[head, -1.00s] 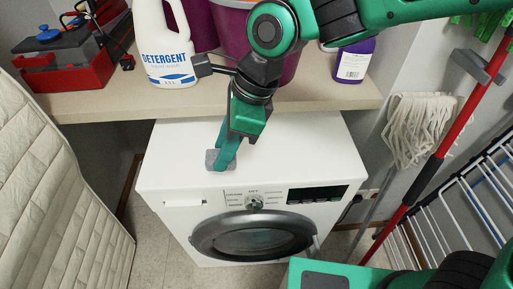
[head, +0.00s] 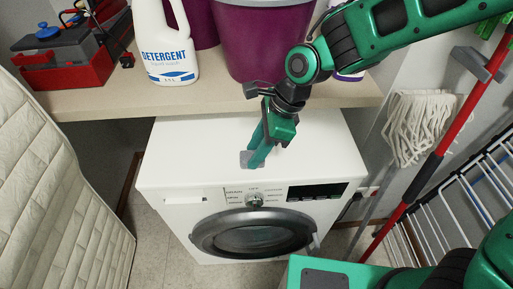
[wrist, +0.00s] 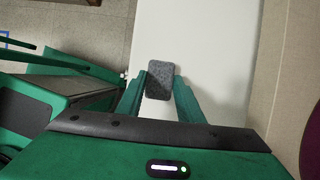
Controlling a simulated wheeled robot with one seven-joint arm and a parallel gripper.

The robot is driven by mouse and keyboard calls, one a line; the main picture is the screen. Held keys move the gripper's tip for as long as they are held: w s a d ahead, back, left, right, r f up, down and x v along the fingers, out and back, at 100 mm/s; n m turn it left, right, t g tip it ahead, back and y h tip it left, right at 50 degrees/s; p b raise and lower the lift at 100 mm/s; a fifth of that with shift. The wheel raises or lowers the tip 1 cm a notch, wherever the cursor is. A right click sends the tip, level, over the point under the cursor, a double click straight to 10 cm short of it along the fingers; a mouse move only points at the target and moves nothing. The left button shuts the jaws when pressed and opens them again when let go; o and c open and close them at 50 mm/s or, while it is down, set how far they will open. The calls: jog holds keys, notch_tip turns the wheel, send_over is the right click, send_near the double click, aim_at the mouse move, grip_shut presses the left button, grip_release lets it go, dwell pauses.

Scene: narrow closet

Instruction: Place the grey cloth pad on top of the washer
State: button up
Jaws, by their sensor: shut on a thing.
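The grey cloth pad (wrist: 160,78) is a small, dark grey rounded rectangle in the wrist view. My gripper (wrist: 159,88) is shut on it, with one green finger on each side. In the head view the pad (head: 247,158) shows at the fingertips of my gripper (head: 255,156), over the washer's top. The white washer (head: 190,155) stands below the shelf, with a round door and control panel on its front. Its white top (wrist: 152,25) lies under the pad in the wrist view. I cannot tell whether the pad touches the top.
A shelf (head: 110,102) overhangs the washer's back and holds a detergent bottle (head: 166,50), a purple bucket (head: 262,45) and a red toolbox (head: 70,65). A mop (head: 418,125) and drying rack (head: 475,180) stand right, a quilted mattress-like panel (head: 50,180) left.

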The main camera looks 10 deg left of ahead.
jog(key=o, duration=0.9)
jog(key=shift+o, duration=0.2)
jog(key=shift+r, duration=0.1)
jog(key=v, duration=1.2)
jog(key=w+d+n+t+h, duration=0.2)
jog(key=d+n, duration=0.2)
jog(key=d, duration=2)
jog(key=s+d+f+n+h, duration=0.1)
jog(key=s+d+n, duration=0.1)
jog(key=s+d, duration=0.6)
jog(key=s+d+f+n+g+h, duration=0.1)
jog(key=s+d+f+n, duration=0.1)
jog(key=s+d, duration=0.6)
jog(key=d+n, duration=0.1)
jog(key=d, duration=0.3)
jog(key=shift+d+f, duration=0.15)
jog(key=shift+f, duration=0.2)
